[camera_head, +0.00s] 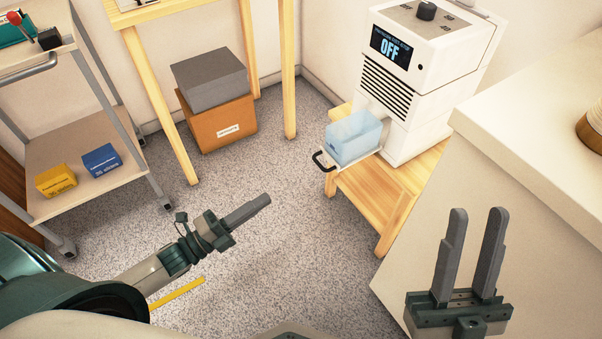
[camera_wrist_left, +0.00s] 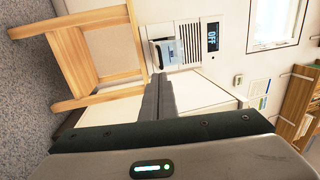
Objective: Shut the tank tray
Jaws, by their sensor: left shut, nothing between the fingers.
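The tank tray (camera_head: 374,150) sticks out from the lower front of a white machine (camera_head: 436,70) whose display reads OFF. It has a black handle (camera_head: 322,160) and carries a clear bluish water tank (camera_head: 354,138). In the left wrist view the tank (camera_wrist_left: 165,54) shows beyond my fingers, against the machine (camera_wrist_left: 189,43). My left gripper (camera_head: 268,199) is shut and empty, over the floor, to the left of and nearer than the tray, and apart from it. My right gripper (camera_head: 477,212) is open and empty in front of the white counter.
The machine stands on a low wooden table (camera_head: 378,188). A white counter (camera_head: 535,130) fills the right side. A trolley (camera_head: 95,185) with a yellow and a blue box stands left. Stacked boxes (camera_head: 220,122) sit under a wooden table.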

